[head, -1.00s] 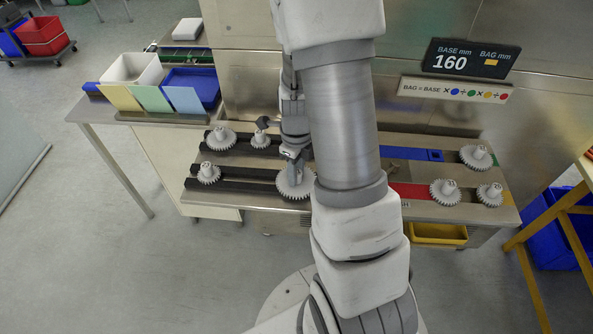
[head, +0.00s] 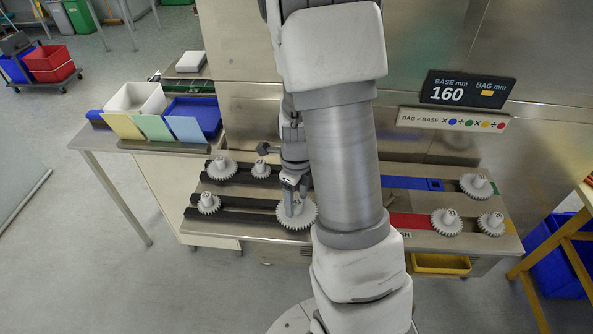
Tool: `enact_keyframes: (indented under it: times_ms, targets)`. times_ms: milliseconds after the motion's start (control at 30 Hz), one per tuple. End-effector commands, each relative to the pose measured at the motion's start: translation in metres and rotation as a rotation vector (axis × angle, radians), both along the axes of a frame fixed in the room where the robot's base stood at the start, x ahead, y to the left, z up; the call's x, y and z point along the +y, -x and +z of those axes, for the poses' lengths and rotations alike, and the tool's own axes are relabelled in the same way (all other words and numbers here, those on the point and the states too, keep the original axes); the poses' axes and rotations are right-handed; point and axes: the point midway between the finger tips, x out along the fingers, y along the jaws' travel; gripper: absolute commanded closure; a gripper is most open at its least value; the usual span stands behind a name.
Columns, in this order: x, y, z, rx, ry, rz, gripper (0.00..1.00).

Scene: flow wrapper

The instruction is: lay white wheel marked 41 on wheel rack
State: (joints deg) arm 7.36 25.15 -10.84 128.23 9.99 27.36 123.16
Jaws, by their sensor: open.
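My gripper (head: 293,201) points down over a white toothed wheel (head: 309,215) at the front middle of the bench. Its fingers are open at that wheel's hub; whether they touch it is unclear. The wheel lies flat at the right end of the front dark rails (head: 250,218). Other white wheels lie at the back left (head: 221,169), on the back rail (head: 261,170) and at the front left (head: 208,204). More are on the right, by the blue strip (head: 475,186) and red strip (head: 446,222). The numbers are too small to read, so I cannot tell which is 41.
My arm hides the middle of the bench. A sign reading 160 (head: 467,90) hangs on the steel wall behind. Bins (head: 137,98) and coloured cards (head: 155,128) stand on the left table. A yellow tray (head: 441,264) sits under the bench at right.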

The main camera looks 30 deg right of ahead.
Motion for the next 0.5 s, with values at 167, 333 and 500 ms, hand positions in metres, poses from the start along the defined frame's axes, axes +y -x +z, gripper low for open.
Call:
enact_keyframes:
  times_ms: [167, 333, 500]
  targets:
    - [0.001, -0.002, 0.039, -0.007, 0.002, 0.004, 0.32]
    - [0.001, -0.001, 0.080, -0.006, 0.001, 0.003, 0.32]
    - [0.000, -0.001, 0.119, -0.007, 0.000, 0.003, 0.32]
